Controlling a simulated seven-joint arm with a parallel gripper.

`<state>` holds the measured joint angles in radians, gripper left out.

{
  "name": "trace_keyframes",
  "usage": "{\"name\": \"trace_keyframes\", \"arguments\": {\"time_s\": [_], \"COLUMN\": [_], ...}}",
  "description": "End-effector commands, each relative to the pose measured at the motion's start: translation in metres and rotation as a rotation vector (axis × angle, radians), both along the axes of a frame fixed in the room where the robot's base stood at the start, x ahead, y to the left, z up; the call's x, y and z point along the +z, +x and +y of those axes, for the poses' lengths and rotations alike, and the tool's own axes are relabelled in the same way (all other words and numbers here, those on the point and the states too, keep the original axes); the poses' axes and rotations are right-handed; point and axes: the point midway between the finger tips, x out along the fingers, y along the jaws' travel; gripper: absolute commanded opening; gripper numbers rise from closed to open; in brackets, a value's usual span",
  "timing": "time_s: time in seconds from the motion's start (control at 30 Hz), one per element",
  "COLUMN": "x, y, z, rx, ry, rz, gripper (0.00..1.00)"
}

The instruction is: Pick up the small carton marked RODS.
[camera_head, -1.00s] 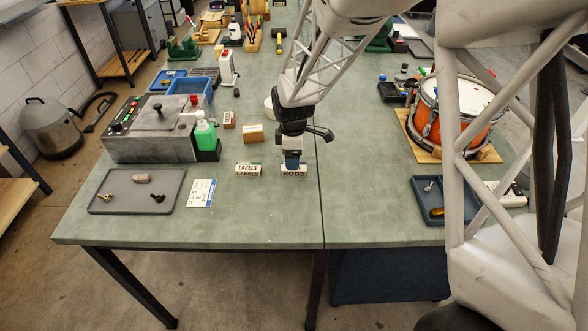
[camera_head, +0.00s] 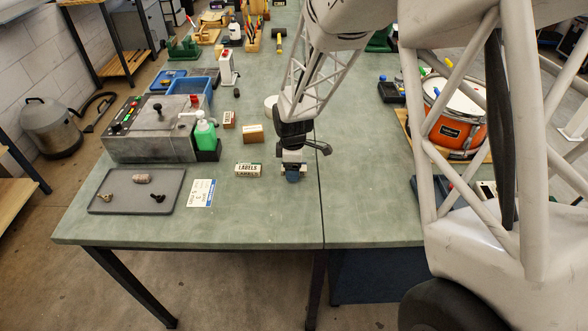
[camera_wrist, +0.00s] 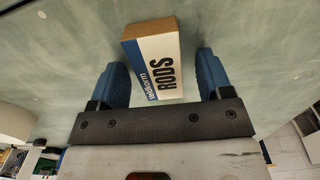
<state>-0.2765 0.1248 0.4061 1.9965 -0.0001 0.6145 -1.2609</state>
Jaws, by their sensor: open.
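The small carton marked RODS (camera_wrist: 162,62) is in the wrist view, white with a blue band and a brown side, lying on the green bench top. My gripper (camera_wrist: 166,72) is open, with one blue finger on each side of the carton. Gaps show between the carton and both fingers. In the head view my gripper (camera_head: 292,174) is low over the bench near the seam, and it hides the RODS carton there.
A similar carton marked LABELS (camera_head: 248,170) lies just left of my gripper. Two small boxes (camera_head: 253,134) (camera_head: 229,120) stand behind it. A grey tray (camera_head: 170,203) and a printed card (camera_head: 201,193) lie further left. The bench front (camera_head: 270,220) is clear.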

Motion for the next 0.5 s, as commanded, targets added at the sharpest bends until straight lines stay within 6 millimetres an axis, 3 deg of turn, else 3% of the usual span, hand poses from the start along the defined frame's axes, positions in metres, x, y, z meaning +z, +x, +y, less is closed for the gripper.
{"name": "trace_keyframes", "arguments": {"time_s": [0.3, 0.5], "x": [0.0003, 0.0003], "y": [0.0001, 0.0001], "z": [0.0000, 0.0001], "rx": [0.000, 0.000], "ry": [0.000, 0.000], "rz": [0.000, 0.000], "gripper": [0.72, 0.42]}}
